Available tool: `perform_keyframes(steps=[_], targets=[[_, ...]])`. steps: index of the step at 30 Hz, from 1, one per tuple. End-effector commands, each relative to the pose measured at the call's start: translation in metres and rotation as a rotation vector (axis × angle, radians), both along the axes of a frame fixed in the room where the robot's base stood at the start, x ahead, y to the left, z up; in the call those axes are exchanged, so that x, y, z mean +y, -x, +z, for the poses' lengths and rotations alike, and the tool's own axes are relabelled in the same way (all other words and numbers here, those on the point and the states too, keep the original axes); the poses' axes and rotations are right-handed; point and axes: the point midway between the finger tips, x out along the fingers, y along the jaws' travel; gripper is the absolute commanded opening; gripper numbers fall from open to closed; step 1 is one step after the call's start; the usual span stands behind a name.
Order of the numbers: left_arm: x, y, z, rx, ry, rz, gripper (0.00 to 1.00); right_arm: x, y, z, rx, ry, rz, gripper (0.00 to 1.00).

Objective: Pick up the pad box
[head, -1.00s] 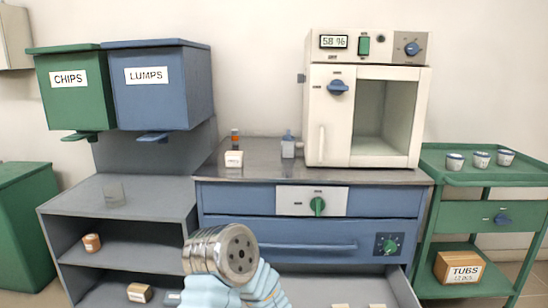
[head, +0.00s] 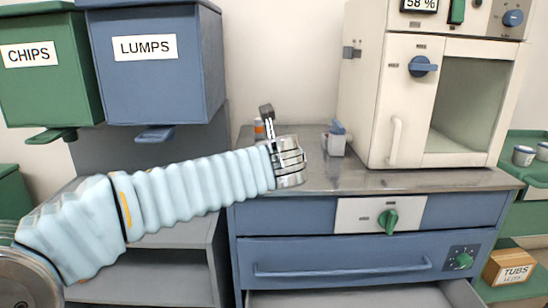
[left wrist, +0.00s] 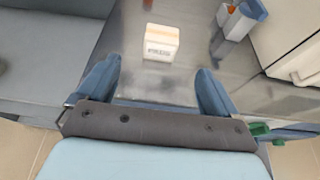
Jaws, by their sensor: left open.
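A small white box with a dark printed label, too small to read, stands on the steel counter in the left wrist view (left wrist: 160,42); it looks like the pad box. It lies ahead of my left gripper (left wrist: 156,72), roughly centred between the two blue fingers and apart from them. The gripper is open and empty. In the head view my left arm reaches in from the left, and its wrist end (head: 286,160) is over the counter's left part, hiding the box there. My right gripper is not in view.
On the steel counter (head: 385,181), a small container with a blue top (head: 335,142) stands right of my wrist, and an orange-marked bottle (head: 259,129) behind it. A white furnace (head: 375,105) stands farther right. Blue LUMPS (head: 155,85) and green CHIPS (head: 45,95) bins hang left.

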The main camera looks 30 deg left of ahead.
Motion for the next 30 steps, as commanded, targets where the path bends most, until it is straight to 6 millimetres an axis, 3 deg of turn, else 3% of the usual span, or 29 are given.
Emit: perform_keyframes(steps=[9, 17, 24, 30], targets=[[0.031, -0.05, -0.025, 0.003, -0.002, 0.002, 0.94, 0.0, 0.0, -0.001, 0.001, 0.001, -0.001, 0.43], [0.043, -0.071, -0.034, 0.003, 0.0, 0.001, 0.94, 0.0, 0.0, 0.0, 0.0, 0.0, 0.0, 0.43], [0.06, -0.101, -0.046, 0.003, 0.001, 0.001, 0.94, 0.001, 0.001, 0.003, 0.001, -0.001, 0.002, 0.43], [0.062, -0.106, -0.048, 0.002, 0.001, 0.0, 0.94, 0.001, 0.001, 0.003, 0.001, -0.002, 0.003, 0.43]])
